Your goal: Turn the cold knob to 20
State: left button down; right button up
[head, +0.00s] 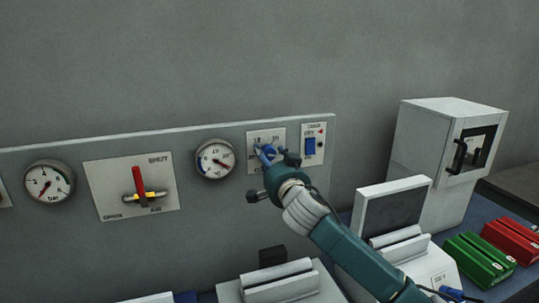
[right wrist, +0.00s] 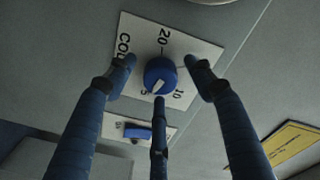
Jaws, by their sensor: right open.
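The cold knob (right wrist: 160,75) is a round blue dial on a white plate (right wrist: 196,53) marked 20, 10 and 5. Its white pointer is on the lower side in the right wrist view, towards the 5. In the head view the knob (head: 268,152) is partly covered by my right gripper (head: 275,163). My right gripper (right wrist: 158,78) is open, with its dark blue fingers spread around the knob: one on each side and one below. Whether any fingertip touches it I cannot tell. My left gripper is not in view.
A blue switch (head: 310,146) sits right of the knob, and a round gauge (head: 215,159) left of it. Farther left are a red-handled valve (head: 141,186) and a bar gauge (head: 48,184). A white cabinet (head: 425,140) and green (head: 475,262) and red (head: 512,240) blocks stand right.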

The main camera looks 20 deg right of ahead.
jog(key=shift+c, duration=0.3)
jog(key=c, duration=1.1)
jog(key=shift+f, duration=0.1)
jog(key=shift+f, duration=0.1)
